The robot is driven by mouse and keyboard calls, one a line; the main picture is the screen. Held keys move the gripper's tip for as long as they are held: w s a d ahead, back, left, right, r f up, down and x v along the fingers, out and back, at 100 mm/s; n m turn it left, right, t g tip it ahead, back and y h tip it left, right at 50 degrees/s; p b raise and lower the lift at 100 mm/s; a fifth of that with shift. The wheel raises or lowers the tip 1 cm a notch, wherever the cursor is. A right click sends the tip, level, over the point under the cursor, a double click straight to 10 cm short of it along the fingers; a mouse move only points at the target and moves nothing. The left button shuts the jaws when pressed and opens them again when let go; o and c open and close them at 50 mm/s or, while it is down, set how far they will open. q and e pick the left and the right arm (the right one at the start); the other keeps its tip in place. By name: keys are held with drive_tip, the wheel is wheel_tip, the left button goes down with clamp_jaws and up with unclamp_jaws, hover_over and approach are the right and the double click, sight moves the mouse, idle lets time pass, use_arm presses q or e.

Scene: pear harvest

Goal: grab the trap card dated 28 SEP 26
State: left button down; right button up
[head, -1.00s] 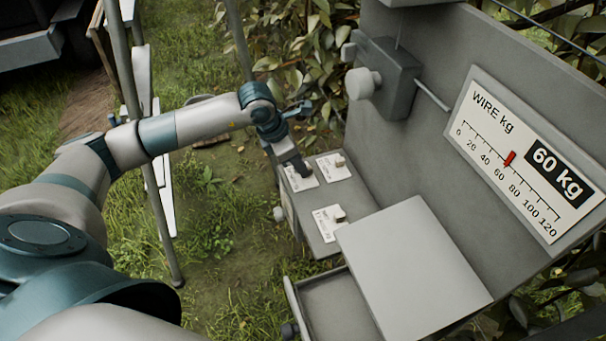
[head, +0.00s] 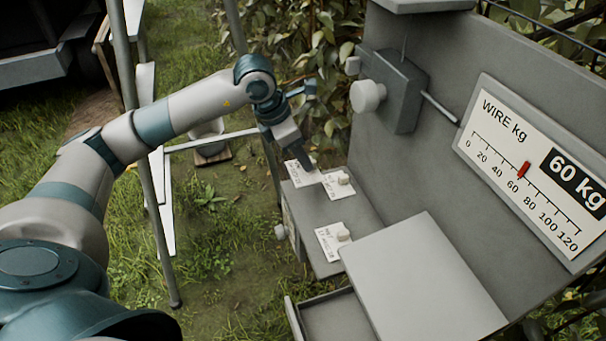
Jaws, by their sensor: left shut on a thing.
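Three white trap cards with small pale blocks on them show at the grey shelf in the middle of the head view. My left gripper (head: 309,164) reaches in from the left and is shut on the far-left card (head: 301,178), which looks raised a little off the shelf. A second card (head: 333,190) lies just right of it, and a third card (head: 326,236) lies nearer the front. The print on the cards is too small to read surely, so I cannot tell which is dated 28 SEP 26. My right gripper is out of view.
The grey shelf (head: 318,210) joins a tall grey panel with a wire gauge (head: 525,170) marked 60 kg. A grey box with a round knob (head: 368,97) sticks out behind the cards. A sloped grey lid (head: 425,275) and open drawer (head: 335,318) stand in front.

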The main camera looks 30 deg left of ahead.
use_arm(q)
drive_tip(key=shift+r, duration=0.9)
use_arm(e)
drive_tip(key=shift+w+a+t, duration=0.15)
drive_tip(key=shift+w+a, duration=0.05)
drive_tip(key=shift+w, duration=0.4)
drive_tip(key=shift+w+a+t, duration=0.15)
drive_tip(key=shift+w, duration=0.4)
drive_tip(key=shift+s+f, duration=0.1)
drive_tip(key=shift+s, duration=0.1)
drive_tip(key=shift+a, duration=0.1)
